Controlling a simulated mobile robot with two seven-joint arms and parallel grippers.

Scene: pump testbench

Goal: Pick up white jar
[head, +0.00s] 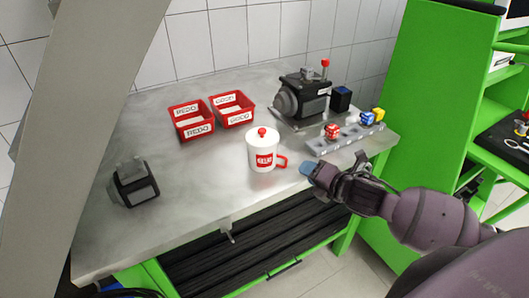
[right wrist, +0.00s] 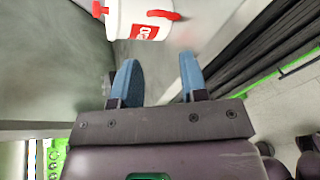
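The white jar (head: 262,152) stands upright on the metal table, with a red knob on its lid, a red label and a red handle on its right side. In the right wrist view the jar (right wrist: 122,22) is at the top, ahead of the fingertips and cut off by the frame edge. My right gripper (head: 308,169) is just right of the jar, near the handle and apart from it. In the right wrist view its two blue fingers (right wrist: 158,72) are spread with nothing between them. My left gripper is not in view.
Two red labelled trays (head: 194,129) (head: 232,112) stand behind the jar. A dark pump (head: 303,98) and a grey holder with coloured knobs (head: 345,138) are at the right. A dark device (head: 134,186) sits at the left. The table between is clear.

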